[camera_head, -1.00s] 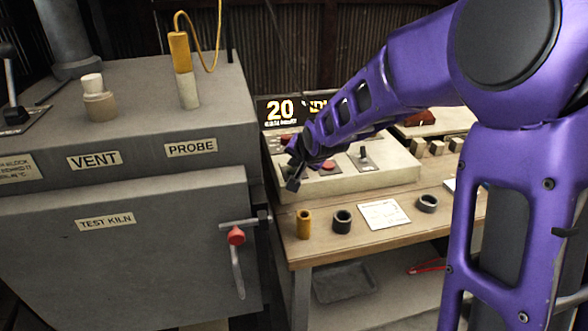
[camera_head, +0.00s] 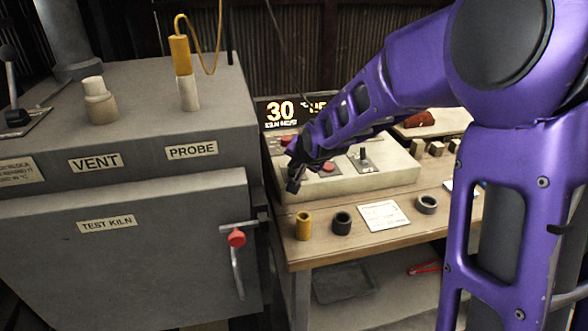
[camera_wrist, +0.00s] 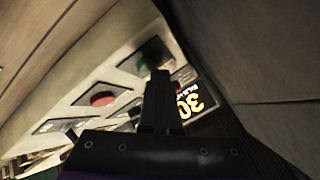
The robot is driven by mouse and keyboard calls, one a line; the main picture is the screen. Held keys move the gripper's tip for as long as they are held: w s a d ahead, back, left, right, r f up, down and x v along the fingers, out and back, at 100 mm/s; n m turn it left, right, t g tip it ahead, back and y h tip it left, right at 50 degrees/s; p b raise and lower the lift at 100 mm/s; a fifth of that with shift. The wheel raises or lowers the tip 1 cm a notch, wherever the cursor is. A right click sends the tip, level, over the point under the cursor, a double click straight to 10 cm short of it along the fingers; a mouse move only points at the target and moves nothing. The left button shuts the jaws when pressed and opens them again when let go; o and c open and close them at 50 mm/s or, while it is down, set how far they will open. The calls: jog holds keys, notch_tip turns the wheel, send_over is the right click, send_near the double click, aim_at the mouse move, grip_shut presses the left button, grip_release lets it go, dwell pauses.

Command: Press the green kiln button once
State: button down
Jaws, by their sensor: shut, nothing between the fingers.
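The control box (camera_head: 375,185) stands on the wooden bench. In the wrist view the green button (camera_wrist: 146,58) sits on a dark plate near the top of the panel, partly covered by my fingertips. My gripper (camera_head: 293,184) is shut and empty, pointing down at the left part of the box. In the wrist view its fingertips (camera_wrist: 160,74) overlap the green button's edge; I cannot tell whether they touch it. In the head view the green button is hidden by my gripper. A lit display (camera_head: 281,111) behind the box reads 30.
A red button (camera_wrist: 102,97) is beside the green one. A toggle lever (camera_head: 363,155) stands on the box's right part. The grey test kiln (camera_head: 150,245) is close on the left. A yellow ring (camera_head: 303,226) and dark rings lie on the bench front.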

aim_at(296, 173)
jog(key=shift+r, duration=0.6)
notch_tip(296, 173, up, 5)
jog(key=p, duration=0.4)
jog(key=shift+r, duration=0.1)
jog(key=shift+d, duration=0.15)
dwell(0.4)
